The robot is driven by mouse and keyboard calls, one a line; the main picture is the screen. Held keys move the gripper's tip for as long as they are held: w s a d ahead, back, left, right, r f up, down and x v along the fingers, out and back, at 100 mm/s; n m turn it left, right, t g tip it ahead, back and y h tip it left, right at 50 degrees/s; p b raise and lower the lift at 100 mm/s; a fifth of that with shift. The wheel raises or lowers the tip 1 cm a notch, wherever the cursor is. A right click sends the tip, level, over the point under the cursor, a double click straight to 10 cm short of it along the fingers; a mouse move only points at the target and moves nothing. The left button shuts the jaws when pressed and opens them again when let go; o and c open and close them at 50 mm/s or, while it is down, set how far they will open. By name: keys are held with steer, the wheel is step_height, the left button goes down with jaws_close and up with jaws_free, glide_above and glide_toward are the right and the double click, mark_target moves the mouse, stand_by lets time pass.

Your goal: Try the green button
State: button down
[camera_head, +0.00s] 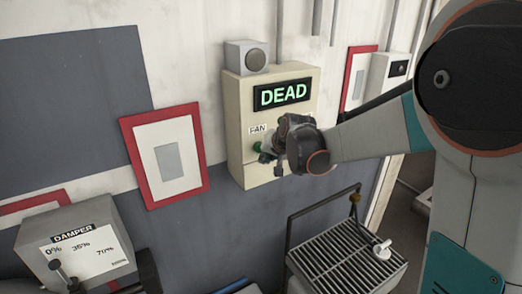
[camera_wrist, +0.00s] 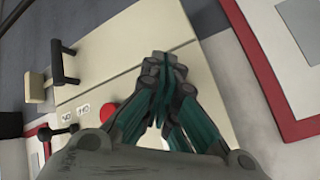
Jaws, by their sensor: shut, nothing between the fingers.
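A beige control box (camera_head: 237,110) on the wall has a lit display (camera_head: 283,94) reading DEAD in green. Below it, a FAN label (camera_head: 258,128) sits above a small green round part (camera_head: 257,147), which looks like the green button. My gripper (camera_head: 267,156) is in front of the lower half of the box, close beside that part; I cannot tell whether they touch. In the wrist view my gripper (camera_wrist: 164,60) is shut and empty, its fingertips over a beige panel (camera_wrist: 125,65). The green button cannot be made out there.
The wrist view shows a red button (camera_wrist: 108,112), a black handle (camera_wrist: 62,65) and a black lever (camera_wrist: 60,133). Red-framed panels (camera_head: 167,156) hang on the wall. A DAMPER box (camera_head: 80,250) is at lower left; a slatted rack (camera_head: 345,255) stands below the control box.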

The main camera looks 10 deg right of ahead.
steer(key=shift+s, duration=0.15)
steer(key=s, duration=0.1)
steer(key=s+d, duration=0.1)
steer(key=s, duration=0.2)
steer(key=shift+s+d, duration=0.3)
steer(key=shift+s, duration=0.1)
stand_by(0.7)
steer(key=s+f+n+g+h+b, duration=0.1)
steer(key=s+f+n+b, duration=0.4)
steer(key=s+f+b, duration=2.2)
steer(key=s+b, duration=0.2)
steer(key=s, duration=0.2)
steer(key=shift+s+f+g+h, duration=0.2)
steer(key=shift+g+h, duration=0.1)
steer(key=shift+h, duration=0.1)
